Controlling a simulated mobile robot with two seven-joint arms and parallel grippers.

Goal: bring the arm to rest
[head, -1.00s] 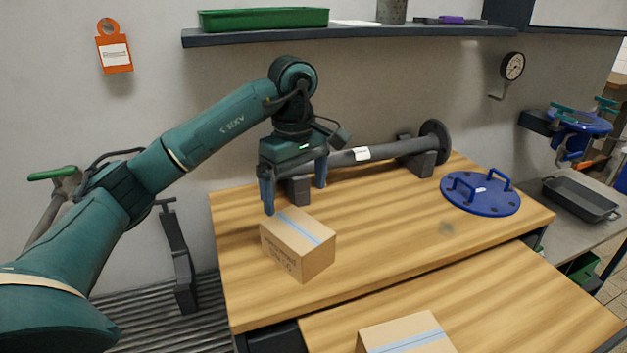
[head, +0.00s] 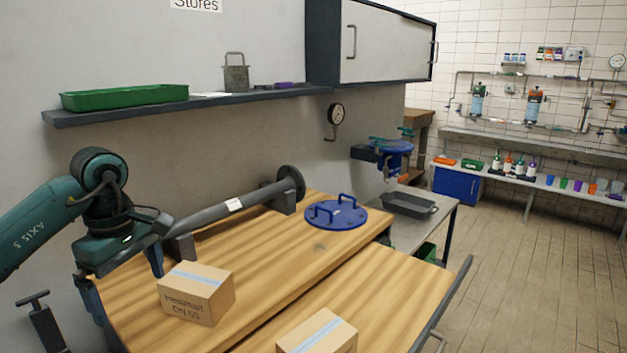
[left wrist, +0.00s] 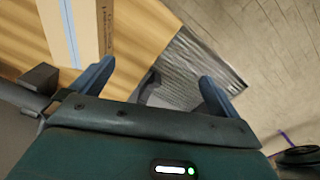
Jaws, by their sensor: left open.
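My left gripper (head: 125,285) is in the lower left of the head view, at the left end of the wooden bench, with its fingers pointing down. It is open and empty. A cardboard box (head: 196,293) with a blue tape strip stands on the bench just right of the gripper, apart from it. In the left wrist view, the two fingers (left wrist: 157,85) are spread with nothing between them, and the box (left wrist: 82,28) shows beyond them at the upper left. My right gripper is not in view.
A grey pipe (head: 225,209) with a flange lies along the back of the bench (head: 270,253). A blue lid with handles (head: 336,214) lies at its far end. A second box (head: 318,333) is in front. A shelf (head: 200,103) hangs above. Open floor (head: 530,270) is at right.

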